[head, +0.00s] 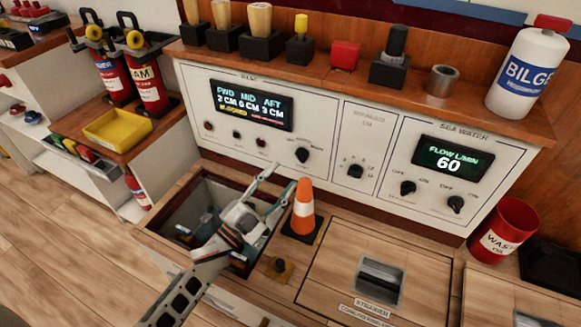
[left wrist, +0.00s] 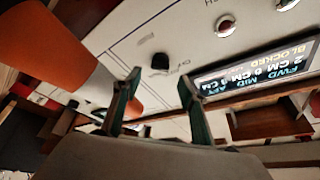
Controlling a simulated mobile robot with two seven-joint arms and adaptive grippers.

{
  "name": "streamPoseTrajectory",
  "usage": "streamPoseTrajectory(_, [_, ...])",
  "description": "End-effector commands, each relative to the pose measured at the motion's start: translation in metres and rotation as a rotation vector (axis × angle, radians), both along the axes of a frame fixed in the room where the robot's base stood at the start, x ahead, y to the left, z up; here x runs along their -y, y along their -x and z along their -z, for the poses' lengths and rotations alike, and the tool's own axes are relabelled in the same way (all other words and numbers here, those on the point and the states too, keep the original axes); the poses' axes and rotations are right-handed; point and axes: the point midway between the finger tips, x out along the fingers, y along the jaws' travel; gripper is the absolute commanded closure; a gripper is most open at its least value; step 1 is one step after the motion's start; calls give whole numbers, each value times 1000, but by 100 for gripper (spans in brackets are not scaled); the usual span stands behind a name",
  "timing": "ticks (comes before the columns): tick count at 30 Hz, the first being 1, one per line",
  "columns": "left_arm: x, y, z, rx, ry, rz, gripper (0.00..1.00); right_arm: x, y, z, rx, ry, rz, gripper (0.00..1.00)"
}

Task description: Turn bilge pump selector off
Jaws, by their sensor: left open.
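The bilge panel (head: 200,90) is a white plate with a lit display (head: 252,105) reading FWD 2 CM, MID 6 CM, AFT 3 CM, with a yellow BLOCKED line. The black selector knob (head: 302,155) sits at the panel's lower right; its setting is too small to read. It also shows in the left wrist view (left wrist: 160,62), framed beyond the fingertips. My left gripper (head: 280,179) is open and empty, in front of and below the knob, apart from it. In the left wrist view, its two fingers (left wrist: 161,84) point toward the panel. My right gripper is not in view.
An orange and white cone (head: 304,207) stands close right of my left gripper. An open floor hatch (head: 205,190) lies below it. A sea water panel (head: 450,165) with two knobs and a red waste bin (head: 503,230) are at right. Several wooden-handled items line the shelf above.

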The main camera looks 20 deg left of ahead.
Motion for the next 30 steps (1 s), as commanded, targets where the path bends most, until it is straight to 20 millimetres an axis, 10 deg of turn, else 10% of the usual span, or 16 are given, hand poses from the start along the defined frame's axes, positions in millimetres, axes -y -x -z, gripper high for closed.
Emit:
streamPoseTrajectory(10, [-15,47,14,0,-1,0,58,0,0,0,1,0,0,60])
streamPoseTrajectory(30, [-17,49,8,10,0,-1,58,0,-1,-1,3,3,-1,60])
